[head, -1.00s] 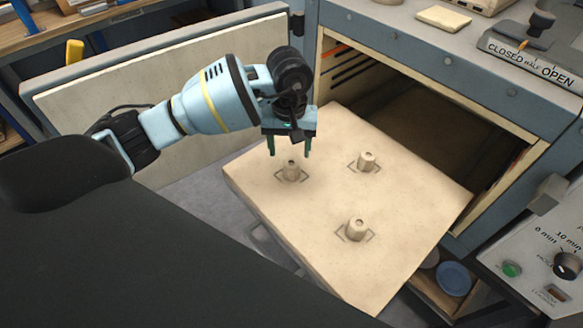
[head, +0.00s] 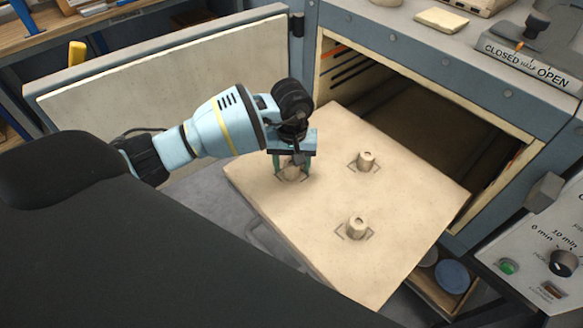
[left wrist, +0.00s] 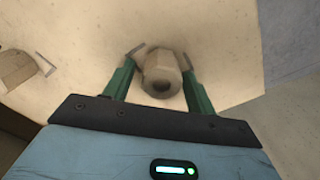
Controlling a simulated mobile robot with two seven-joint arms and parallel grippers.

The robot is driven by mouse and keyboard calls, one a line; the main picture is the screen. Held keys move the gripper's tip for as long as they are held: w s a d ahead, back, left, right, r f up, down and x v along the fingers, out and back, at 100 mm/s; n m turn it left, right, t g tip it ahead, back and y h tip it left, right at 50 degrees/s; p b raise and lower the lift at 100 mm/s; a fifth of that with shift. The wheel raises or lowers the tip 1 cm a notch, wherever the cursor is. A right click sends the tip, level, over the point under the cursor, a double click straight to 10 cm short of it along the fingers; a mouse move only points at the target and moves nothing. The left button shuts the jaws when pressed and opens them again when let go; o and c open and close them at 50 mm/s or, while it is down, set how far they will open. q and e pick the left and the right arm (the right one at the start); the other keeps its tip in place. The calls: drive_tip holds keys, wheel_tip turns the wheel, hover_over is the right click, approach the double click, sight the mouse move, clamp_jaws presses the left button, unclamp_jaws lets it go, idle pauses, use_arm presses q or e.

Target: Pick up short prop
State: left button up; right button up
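Several short props stand upright on a beige slab, and three of them show in the head view. The left short prop (head: 291,172) is partly hidden behind my left gripper (head: 292,173). In the left wrist view this prop (left wrist: 161,75) stands between the two green fingers of my left gripper (left wrist: 160,85), with a visible gap at the fingers, so the gripper is open around it. The other props stand at the back right (head: 366,160) and the front (head: 356,228). My right gripper is not in view.
The beige slab (head: 400,240) sticks out of the open dryer cabinet (head: 420,125). The open door (head: 165,85) stands to the left. A control panel (head: 545,250) is at the lower right. A blue round dish (head: 452,275) lies low beneath the slab.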

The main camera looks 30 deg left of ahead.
use_arm(q)
drive_tip(key=c, duration=0.9)
drive_tip(key=shift+c, duration=0.2)
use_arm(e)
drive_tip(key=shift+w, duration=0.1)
use_arm(q)
drive_tip(key=shift+r, duration=0.2)
